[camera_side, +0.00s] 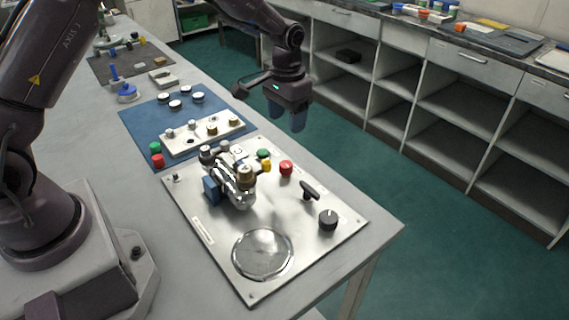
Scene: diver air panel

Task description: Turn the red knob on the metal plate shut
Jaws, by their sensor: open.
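The metal plate (312,243) lies flat near the front end of the grey bench. The red knob (286,168) stands on its far right part, beside a yellow knob (266,165) and a green knob (264,154). How far the red knob is turned cannot be told. My gripper (286,121) points down with its two bluish fingers apart and nothing between them. In the picture it is above the red knob and clear of it, over or just past the bench's right edge.
Metal fittings (235,180), a black lever handle (309,190), a black knob (328,219) and a round glossy disc (262,253) are on the plate. A blue mat (140,119) behind holds a valve strip (203,136), gauges and another red cap (157,160).

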